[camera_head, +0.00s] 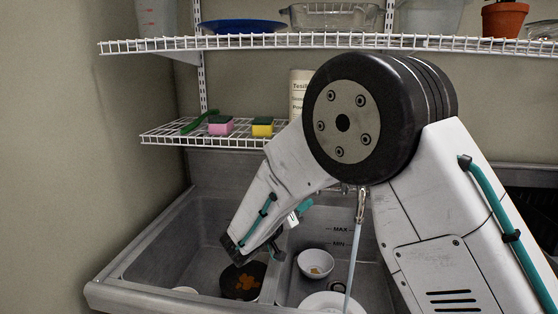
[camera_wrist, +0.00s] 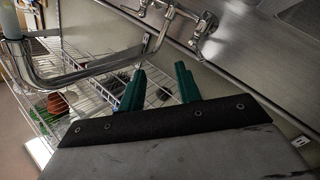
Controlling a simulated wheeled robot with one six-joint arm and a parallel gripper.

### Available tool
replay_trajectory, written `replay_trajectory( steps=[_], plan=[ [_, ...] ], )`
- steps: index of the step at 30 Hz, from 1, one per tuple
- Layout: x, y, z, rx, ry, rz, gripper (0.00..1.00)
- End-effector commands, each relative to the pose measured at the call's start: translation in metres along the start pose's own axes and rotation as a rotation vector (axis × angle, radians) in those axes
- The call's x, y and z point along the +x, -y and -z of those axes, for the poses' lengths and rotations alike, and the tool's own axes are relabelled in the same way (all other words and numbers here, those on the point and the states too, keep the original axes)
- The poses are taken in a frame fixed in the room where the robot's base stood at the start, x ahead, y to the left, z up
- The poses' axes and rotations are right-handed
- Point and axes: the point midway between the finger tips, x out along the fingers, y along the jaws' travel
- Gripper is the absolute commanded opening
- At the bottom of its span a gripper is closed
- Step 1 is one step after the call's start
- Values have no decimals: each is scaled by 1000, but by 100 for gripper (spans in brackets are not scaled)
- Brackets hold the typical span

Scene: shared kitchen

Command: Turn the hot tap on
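The chrome tap spout (camera_head: 361,203) hangs over the right basin and a stream of water (camera_head: 354,250) runs from it. In the wrist view, the curved spout (camera_wrist: 52,80) is at the left. A chrome tap handle (camera_wrist: 205,30) is on the wall fitting at the top, and part of the fitting shows to its left. No hot or cold mark is readable. My gripper (camera_wrist: 159,66) has its two green fingers apart, with nothing between them. It points toward the wall fitting, apart from the handle. In the head view my arm hides most of the fitting.
The left basin (camera_head: 180,250) holds a dark pan (camera_head: 243,283) with brown residue. The right basin holds a white bowl (camera_head: 316,263) and a plate (camera_head: 331,303). A wire shelf (camera_head: 160,138) with sponges (camera_head: 220,126) and a brush is above, and a fuller shelf (camera_head: 250,42) is higher.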

Motion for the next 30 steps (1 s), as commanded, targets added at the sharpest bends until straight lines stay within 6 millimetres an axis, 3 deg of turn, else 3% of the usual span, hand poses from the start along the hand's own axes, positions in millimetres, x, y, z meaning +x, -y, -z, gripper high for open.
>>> replay_trajectory(
  steps=[8,13,17,23,30],
  plan=[
    [-2,0,-11,-177,49,4,34],
    [-5,-7,-40,-348,148,8,34],
    [-9,-26,-62,-489,260,22,34],
    [-14,-89,-97,-696,524,86,34],
    [-38,-192,-139,-826,906,318,34]
  ],
)
